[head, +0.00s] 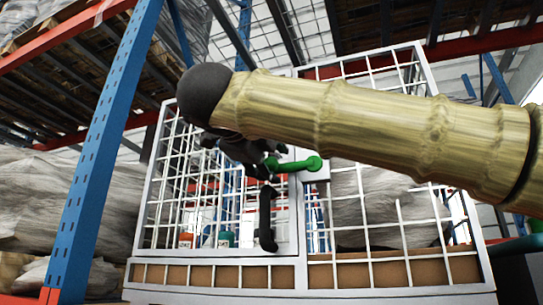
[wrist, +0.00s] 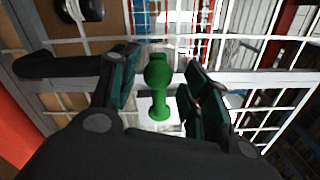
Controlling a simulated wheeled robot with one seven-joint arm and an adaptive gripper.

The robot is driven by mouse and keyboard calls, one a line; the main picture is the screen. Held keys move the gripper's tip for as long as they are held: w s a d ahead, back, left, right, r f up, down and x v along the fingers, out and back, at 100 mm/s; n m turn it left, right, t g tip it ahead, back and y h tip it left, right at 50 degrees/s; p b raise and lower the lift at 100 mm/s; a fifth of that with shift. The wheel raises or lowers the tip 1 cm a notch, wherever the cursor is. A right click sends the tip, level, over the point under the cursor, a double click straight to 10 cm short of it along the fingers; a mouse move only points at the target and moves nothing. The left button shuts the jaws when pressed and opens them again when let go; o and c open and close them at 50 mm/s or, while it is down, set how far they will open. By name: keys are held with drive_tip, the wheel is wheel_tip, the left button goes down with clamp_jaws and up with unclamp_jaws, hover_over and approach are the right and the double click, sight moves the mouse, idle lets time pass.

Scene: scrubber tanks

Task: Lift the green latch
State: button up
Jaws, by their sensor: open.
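The green latch (head: 305,164) is mounted on the frame where the two doors of a white wire-mesh cage meet. It lies roughly level in the head view, with a round knob at its right end. In the wrist view the green latch (wrist: 158,92) sits between the two fingers of my gripper (wrist: 157,85), with a visible gap on each side. My gripper (head: 262,158) is open at the latch's left part in the head view, where my arm and dark fingers partly hide it.
A black door handle (head: 267,222) hangs just below the latch; it also shows in the wrist view (wrist: 62,65). Behind the mesh (head: 160,215) stand an orange bottle (head: 186,240) and a green bottle (head: 226,239). A blue rack post (head: 95,160) rises at left.

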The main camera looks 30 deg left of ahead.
drive_tip(key=shift+w+f, duration=0.25)
drive_tip(key=shift+w, duration=0.8)
drive_tip(key=shift+s, duration=0.25)
drive_tip(key=shift+c, duration=0.5)
drive_tip(key=shift+s+r, duration=0.15)
drive_tip(key=shift+s, duration=0.15)
drive_tip(key=c, duration=0.7)
clamp_jaws()
